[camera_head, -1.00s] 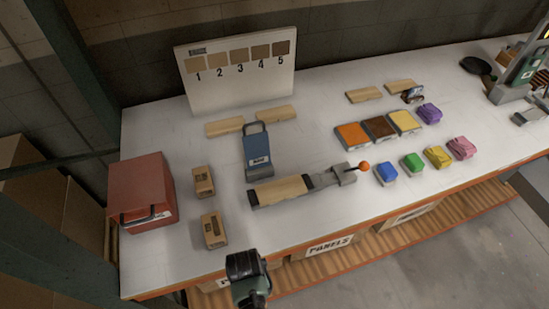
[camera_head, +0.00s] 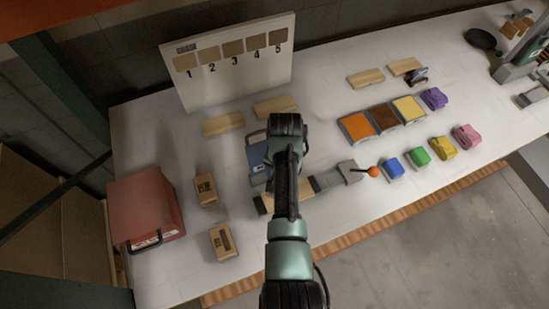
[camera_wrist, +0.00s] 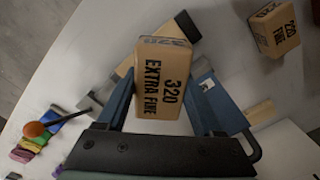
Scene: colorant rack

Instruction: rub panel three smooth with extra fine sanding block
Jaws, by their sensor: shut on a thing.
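My gripper (camera_wrist: 163,88) is shut on a tan sanding block (camera_wrist: 163,62) marked "320 EXTRA FINE", seen in the wrist view. In the head view my arm reaches over the bench and hides the held block. A pale wooden panel (camera_head: 266,203) lies in a grey clamp (camera_head: 330,180) with an orange-knobbed lever. The panel is partly hidden by my arm, and in the wrist view by the block; I see no number on it. Whether the block touches the panel I cannot tell.
Two other sanding blocks (camera_head: 206,190) (camera_head: 222,242) lie left of the clamp; one shows "220" in the wrist view (camera_wrist: 275,28). A blue labelled container (camera_head: 256,158) stands behind the clamp.

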